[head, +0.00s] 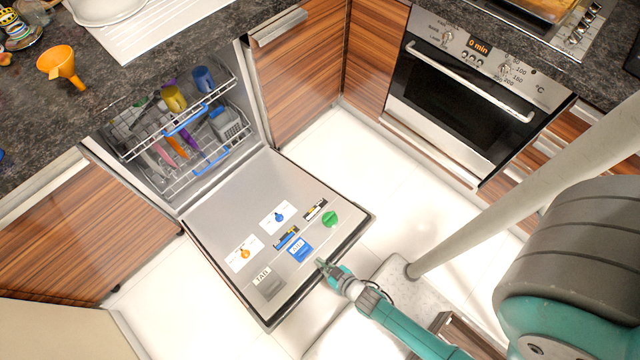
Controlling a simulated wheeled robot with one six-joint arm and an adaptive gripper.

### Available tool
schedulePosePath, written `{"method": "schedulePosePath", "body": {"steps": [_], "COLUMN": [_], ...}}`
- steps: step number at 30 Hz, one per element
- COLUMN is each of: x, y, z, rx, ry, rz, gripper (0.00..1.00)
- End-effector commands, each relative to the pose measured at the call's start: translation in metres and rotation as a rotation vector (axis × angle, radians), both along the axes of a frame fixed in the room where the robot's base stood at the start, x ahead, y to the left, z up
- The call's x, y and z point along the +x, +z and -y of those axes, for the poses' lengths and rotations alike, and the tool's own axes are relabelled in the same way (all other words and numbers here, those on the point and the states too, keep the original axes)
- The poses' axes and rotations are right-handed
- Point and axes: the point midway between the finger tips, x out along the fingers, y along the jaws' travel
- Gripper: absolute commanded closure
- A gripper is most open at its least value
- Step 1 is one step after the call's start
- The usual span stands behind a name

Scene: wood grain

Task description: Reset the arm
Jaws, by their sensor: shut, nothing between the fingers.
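My gripper (325,269) is at the end of my teal and grey arm, right at the front edge of the open dishwasher door (222,195). It is shut and holds nothing. Its fingertips are over or just beside the door's edge; I cannot tell whether they touch it. My arm reaches in from the lower right.
The dishwasher racks (190,130) hold cups and utensils. An oven (470,95) with a closed door stands at the right. The dark countertop (60,100) carries an orange funnel (62,66) and a sink (105,8). White floor (370,170) is clear between door and oven.

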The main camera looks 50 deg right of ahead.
Motion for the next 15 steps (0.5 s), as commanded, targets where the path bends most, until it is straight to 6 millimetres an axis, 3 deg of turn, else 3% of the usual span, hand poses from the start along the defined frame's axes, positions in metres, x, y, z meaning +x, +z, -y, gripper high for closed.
{"method": "schedulePosePath", "body": {"steps": [10,15], "x": [-0.001,-0.022], "y": [0.002,0.029], "z": [0.000,-0.001], "rx": [0.000,-0.001], "ry": [0.000,0.001], "rz": [0.001,0.024], "gripper": [1.00,1.00]}}
